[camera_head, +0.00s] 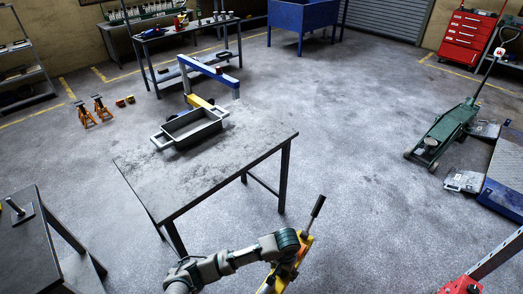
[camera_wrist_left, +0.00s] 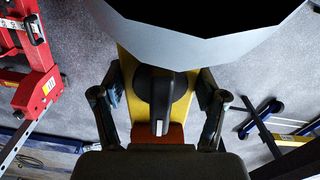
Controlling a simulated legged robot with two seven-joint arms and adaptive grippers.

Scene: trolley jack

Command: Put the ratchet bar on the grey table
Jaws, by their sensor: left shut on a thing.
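The grey table (camera_head: 240,150) stands in the middle of the head view, its worn top mostly bare. My left gripper (camera_head: 287,262) is low in the head view, in front of the table's near edge and apart from it. It is shut on what looks like the ratchet bar, whose dark grip (camera_head: 318,206) sticks up to the right. In the left wrist view a yellow piece with a black knob (camera_wrist_left: 160,90) sits between my two dark fingers. A large dark shape with a pale faceted rim (camera_wrist_left: 185,50) covers the top there. The bar's lower end is hidden. My right gripper is not in view.
A grey tray with handles (camera_head: 190,128) stands on the table's far part, beside a blue and yellow frame (camera_head: 212,72). A dark side table (camera_head: 40,245) is at lower left. A green trolley jack (camera_head: 440,132) and red equipment (camera_head: 465,286) are right. Open floor lies between.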

